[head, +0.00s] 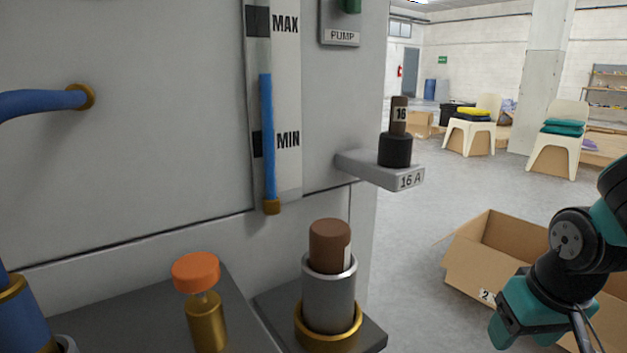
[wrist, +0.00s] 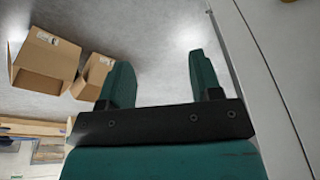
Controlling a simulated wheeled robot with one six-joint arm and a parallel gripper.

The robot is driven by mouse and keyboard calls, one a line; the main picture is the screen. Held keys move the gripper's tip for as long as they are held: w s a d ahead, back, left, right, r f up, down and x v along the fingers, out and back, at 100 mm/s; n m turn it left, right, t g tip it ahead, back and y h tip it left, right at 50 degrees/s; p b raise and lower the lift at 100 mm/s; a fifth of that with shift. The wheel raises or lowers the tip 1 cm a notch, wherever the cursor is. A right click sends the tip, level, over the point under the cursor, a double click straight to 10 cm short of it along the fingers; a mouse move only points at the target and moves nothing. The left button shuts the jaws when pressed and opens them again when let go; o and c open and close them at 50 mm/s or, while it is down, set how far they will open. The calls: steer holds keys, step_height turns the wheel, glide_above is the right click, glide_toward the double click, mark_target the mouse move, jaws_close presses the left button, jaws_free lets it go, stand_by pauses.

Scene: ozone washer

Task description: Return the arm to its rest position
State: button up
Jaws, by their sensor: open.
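My gripper (wrist: 158,80) shows in the wrist view with its two teal fingers spread apart and nothing between them. Grey floor lies beyond the fingers, and a pale panel edge runs close along the right. In the head view part of my arm shows at the right edge, in front of a cardboard box; the gripper's fingers are not visible there.
The grey washer panel (head: 150,170) fills the left, with a level gauge (head: 267,140), an orange-capped brass valve (head: 196,272), a brown cartridge (head: 329,245) in a metal holder and a 16 A shelf (head: 385,170). An open cardboard box (head: 480,265) stands on the floor.

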steer(key=s+a+r+n+g+y, duration=0.35)
steer(key=s+a+r+n, duration=0.4)
steer(key=s+a, duration=0.5)
step_height(320, 180, up, 32)
steer(key=w+a+p, duration=0.1)
steer(key=p, duration=2.9)
steer(key=shift+a+f+m+t+p, duration=0.25)
steer(key=shift+m+t+p, duration=0.1)
steer(key=shift+t+p, duration=0.1)
